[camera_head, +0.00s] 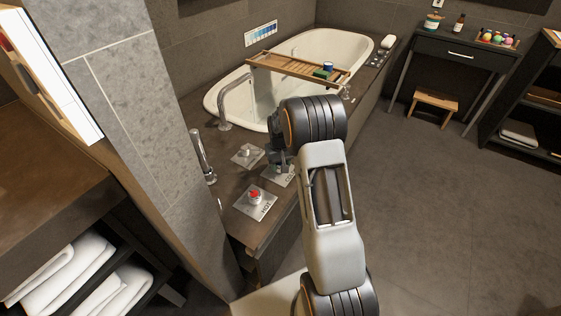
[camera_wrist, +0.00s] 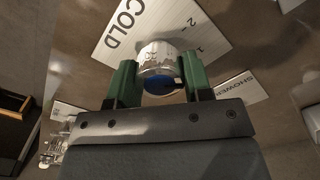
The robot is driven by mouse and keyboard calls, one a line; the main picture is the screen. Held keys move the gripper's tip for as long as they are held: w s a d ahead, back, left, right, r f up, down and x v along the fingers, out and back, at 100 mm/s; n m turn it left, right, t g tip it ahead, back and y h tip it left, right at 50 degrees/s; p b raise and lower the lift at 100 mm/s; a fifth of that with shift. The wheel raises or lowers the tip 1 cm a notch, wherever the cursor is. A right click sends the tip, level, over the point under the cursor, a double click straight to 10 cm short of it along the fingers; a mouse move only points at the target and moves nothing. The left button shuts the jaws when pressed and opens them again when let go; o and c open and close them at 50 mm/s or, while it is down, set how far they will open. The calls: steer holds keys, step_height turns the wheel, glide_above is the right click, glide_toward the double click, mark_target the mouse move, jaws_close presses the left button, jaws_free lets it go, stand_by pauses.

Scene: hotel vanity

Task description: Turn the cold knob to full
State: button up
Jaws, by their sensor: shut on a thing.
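The cold knob (camera_wrist: 158,53) is a silver cylinder with a blue cap, standing on a white plate (camera_wrist: 130,30) printed COLD and with the marks 1 and 2. My gripper (camera_wrist: 160,63) has its green fingers on either side of the knob and is shut on it. A dark mark shows at the right side of the blue cap; which printed mark the knob points to I cannot tell. In the head view my gripper (camera_head: 280,152) is over the tub deck, and my arm hides the knob and part of its plate (camera_head: 279,177).
The red-capped hot knob (camera_head: 255,196) stands on its plate nearer the front. Another knob (camera_head: 245,151) is left of my gripper. A plate lettered SHOWER (camera_wrist: 238,88) shows in the wrist view. A curved spout (camera_head: 224,105) and an upright hand shower (camera_head: 202,155) stand nearby.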

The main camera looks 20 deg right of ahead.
steer(key=n+p, duration=0.1)
steer(key=n, duration=0.4)
steer(key=shift+w+r+p, duration=0.1)
steer(key=shift+r+p, duration=0.05)
steer(key=shift+p, duration=0.15)
steer(key=shift+n+p, duration=0.4)
steer(key=shift+n, duration=2)
steer(key=o, duration=0.9)
step_height(320, 180, up, 14)
steer(key=p, duration=0.2)
steer(key=shift+f+p, duration=0.2)
steer(key=shift+p, duration=0.15)
